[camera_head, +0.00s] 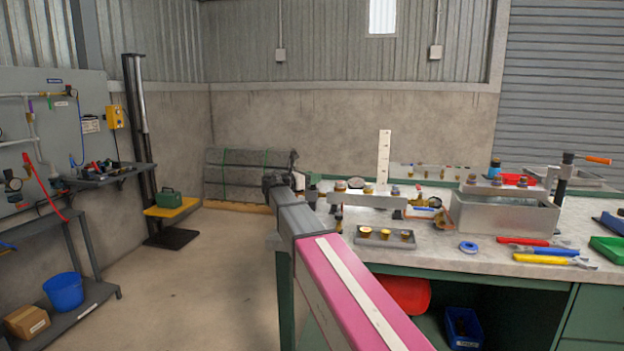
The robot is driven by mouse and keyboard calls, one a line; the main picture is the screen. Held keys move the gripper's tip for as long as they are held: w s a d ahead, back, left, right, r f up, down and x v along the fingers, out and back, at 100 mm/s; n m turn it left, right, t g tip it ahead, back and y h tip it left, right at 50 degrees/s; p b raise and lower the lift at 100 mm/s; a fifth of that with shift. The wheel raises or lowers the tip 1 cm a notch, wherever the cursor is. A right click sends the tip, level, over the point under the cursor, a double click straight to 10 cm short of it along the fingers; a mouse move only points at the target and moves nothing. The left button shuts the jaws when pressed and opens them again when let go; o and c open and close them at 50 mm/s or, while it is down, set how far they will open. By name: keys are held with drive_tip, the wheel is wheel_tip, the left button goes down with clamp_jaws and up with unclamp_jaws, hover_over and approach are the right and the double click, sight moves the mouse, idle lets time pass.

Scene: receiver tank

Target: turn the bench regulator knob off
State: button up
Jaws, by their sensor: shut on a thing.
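My arm reaches up from the bottom middle to the left end of the workbench (470,258). My gripper (295,180) is the small dark end of the arm, beside the bench's back left corner. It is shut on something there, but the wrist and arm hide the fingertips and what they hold. A small green and grey part (313,183) shows just right of the gripper. I cannot tell if it belongs to the bench regulator. The regulator knob cannot be made out, nor how it is turned.
A metal bar with fittings (368,201), a tray with brass parts (385,237), a metal tank (505,217) and coloured hand tools (540,252) crowd the bench. A wall panel with a gauge (13,184) stands far left. The floor left of the bench is clear.

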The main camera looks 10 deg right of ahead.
drive_tip(key=n+t+y, duration=0.1)
drive_tip(key=t, duration=0.1)
drive_tip(key=n+t+y, duration=0.4)
drive_tip(key=shift+s, duration=0.25)
drive_tip(key=n+t+y, duration=0.2)
drive_tip(key=y, duration=0.1)
drive_tip(key=n+t+y, duration=0.1)
drive_tip(key=n+y, duration=0.2)
drive_tip(key=y, duration=0.1)
drive_tip(key=shift+w+t, duration=0.15)
drive_tip(key=shift+t, duration=0.25)
drive_tip(key=shift+n+y, duration=0.5)
drive_tip(key=o, duration=0.9)
drive_tip(key=s, duration=0.3)
drive_tip(key=s+a, duration=0.1)
drive_tip(key=s, duration=0.3)
drive_tip(key=s+a, duration=0.1)
drive_tip(key=s, duration=0.2)
drive_tip(key=shift+s+a, duration=0.1)
drive_tip(key=shift+s, duration=0.15)
